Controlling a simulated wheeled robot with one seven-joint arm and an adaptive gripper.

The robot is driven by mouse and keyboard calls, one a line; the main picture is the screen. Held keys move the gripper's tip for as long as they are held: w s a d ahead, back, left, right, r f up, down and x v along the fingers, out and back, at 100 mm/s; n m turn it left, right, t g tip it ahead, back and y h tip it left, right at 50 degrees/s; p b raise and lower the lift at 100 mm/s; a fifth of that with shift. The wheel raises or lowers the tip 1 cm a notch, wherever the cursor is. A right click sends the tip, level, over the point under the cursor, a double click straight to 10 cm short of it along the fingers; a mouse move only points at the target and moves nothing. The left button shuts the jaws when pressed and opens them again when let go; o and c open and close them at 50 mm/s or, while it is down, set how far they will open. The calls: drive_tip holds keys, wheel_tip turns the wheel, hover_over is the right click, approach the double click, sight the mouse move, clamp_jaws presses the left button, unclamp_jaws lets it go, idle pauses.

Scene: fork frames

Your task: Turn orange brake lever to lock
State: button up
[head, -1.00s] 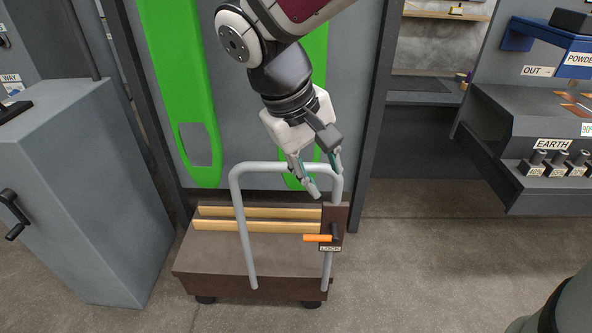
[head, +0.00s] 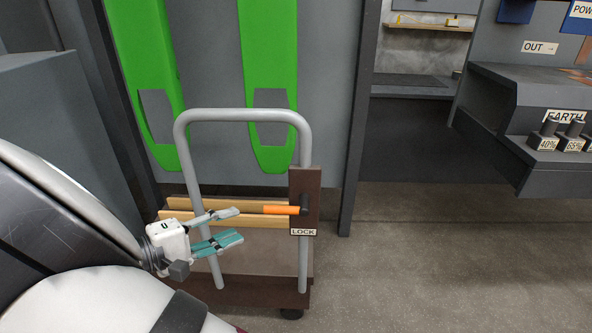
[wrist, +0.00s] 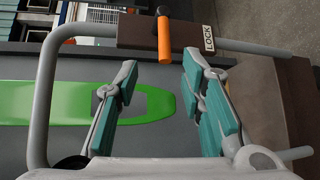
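The orange brake lever (head: 281,210) lies level, pointing left from its dark pivot (head: 304,204) on a brown plate (head: 312,181) on the cart's right handle post. The LOCK label (head: 303,232) sits just below the pivot. My gripper (head: 240,224) is open and empty, left of the lever's free end, its fingers pointing right. In the wrist view the lever (wrist: 164,42) lies ahead, in line with the gap between my open fingers (wrist: 160,70). There the lever's tip appears short of the fingers, with no contact visible. The LOCK label (wrist: 208,40) is right of the lever there.
The cart's grey tube handle (head: 243,115) arches around this space, and its left post passes close by my gripper. Yellow bars (head: 185,204) run behind. Green panels (head: 268,70) hang on the grey wall. Floor (head: 430,260) right of the cart is clear.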

sight(273, 212)
drive_tip(key=shift+t, duration=0.4)
drive_tip(key=b+x, duration=0.1)
drive_tip(key=x, duration=0.3)
drive_tip(key=f+b+x, duration=0.1)
drive_tip(key=b+x, duration=0.1)
drive_tip(key=x, duration=0.2)
drive_tip(key=b+x, duration=0.1)
drive_tip(key=x, duration=0.4)
drive_tip(key=shift+f, duration=0.25)
clamp_jaws()
